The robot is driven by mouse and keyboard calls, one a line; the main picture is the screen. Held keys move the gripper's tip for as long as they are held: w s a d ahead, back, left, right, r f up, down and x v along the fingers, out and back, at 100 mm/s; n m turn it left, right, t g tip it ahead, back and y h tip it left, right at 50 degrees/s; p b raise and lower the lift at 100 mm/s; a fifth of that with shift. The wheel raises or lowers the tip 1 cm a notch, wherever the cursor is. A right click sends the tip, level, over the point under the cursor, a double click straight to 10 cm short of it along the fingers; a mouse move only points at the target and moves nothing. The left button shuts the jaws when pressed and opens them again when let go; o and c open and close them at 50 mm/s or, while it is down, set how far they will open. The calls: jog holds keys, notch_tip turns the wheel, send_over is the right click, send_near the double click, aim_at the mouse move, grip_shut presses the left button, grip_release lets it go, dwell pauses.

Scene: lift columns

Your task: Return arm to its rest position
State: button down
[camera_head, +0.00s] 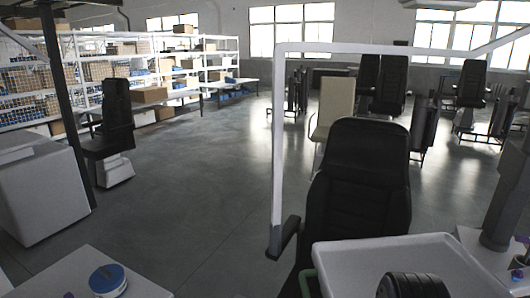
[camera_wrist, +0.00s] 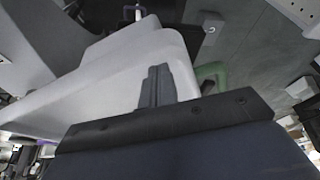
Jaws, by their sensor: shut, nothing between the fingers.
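My gripper (camera_wrist: 157,78) shows in the wrist view as two dark grey fingers pressed together, with nothing between them. The fingers are seen against a white tray-like surface (camera_wrist: 105,85); I cannot tell whether they touch it. A green handle (camera_wrist: 213,72) is just to the right of the fingers. I cannot make out the gripper in the head view.
In the head view, a white tray (camera_head: 345,262) is at the lower right, with a black seat (camera_head: 360,190) behind it. A white frame post (camera_head: 278,150) stands left of the seat. A blue-lidded tub (camera_head: 107,281) sits lower left. Open grey floor (camera_head: 190,190) lies mid-left.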

jog(key=shift+s, duration=0.3)
jog(key=shift+w, duration=0.1)
